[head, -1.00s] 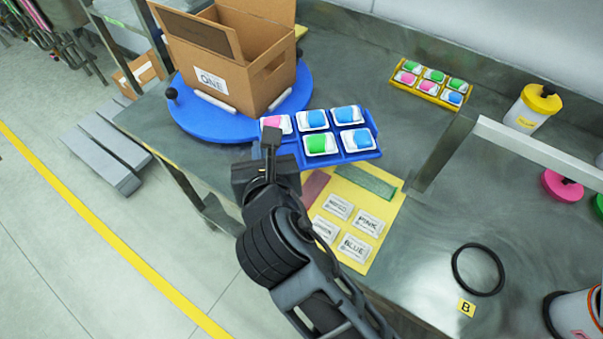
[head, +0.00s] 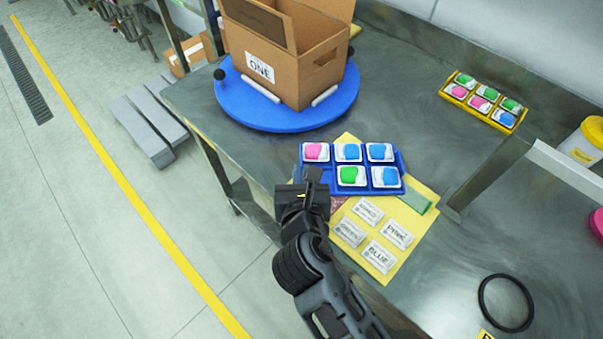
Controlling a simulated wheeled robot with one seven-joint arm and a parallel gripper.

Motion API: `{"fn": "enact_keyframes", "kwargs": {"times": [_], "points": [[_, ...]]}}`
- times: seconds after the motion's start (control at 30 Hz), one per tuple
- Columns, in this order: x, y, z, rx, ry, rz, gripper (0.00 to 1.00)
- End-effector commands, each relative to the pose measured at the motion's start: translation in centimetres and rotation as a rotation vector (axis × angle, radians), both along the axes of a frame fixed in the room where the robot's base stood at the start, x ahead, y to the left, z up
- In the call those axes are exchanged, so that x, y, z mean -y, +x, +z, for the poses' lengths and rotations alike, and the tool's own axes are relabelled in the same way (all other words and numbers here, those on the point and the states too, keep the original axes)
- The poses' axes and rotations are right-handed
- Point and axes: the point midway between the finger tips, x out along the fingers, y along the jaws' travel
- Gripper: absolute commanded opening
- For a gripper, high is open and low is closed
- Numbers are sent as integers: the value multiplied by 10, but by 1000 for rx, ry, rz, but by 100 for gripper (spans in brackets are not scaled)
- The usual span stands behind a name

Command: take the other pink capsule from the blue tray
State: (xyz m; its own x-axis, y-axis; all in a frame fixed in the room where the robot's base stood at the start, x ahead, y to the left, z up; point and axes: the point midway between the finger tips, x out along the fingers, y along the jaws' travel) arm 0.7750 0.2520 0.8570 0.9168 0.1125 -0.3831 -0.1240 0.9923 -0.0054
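The blue tray (head: 397,157) lies over the upper part of a yellow sheet on the metal table. A pink capsule (head: 312,151) sits in its far left compartment, in a white holder. Blue capsules (head: 348,151) fill the other far compartments, and a green capsule (head: 349,175) and a blue one (head: 385,177) are in the near row. My gripper (head: 313,180) is at the near left corner of the tray, just nearer than the pink capsule, and hides the near left compartment. I cannot see its fingertips clearly, or whether it touches the tray.
A cardboard box (head: 290,60) marked ONE stands on a blue turntable (head: 255,112) behind the tray. The yellow sheet (head: 392,262) bears several labels. A yellow tray (head: 466,99) of capsules is at the back right. A metal rail (head: 490,172) stands at the right. A black ring (head: 506,303) lies near right.

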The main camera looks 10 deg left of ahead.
Motion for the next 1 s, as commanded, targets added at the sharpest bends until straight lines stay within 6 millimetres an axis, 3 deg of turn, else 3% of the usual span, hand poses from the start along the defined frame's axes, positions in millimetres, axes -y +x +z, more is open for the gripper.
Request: {"fn": "enact_keyframes", "kwargs": {"times": [0.07,0.37,0.7,1.0], "points": [[0,0,0,1,-1,0,0],[0,0,0,0,0,0,31],[1,-5,2,0,-1,0,31],[6,-54,22,0,-1,3,31]]}}
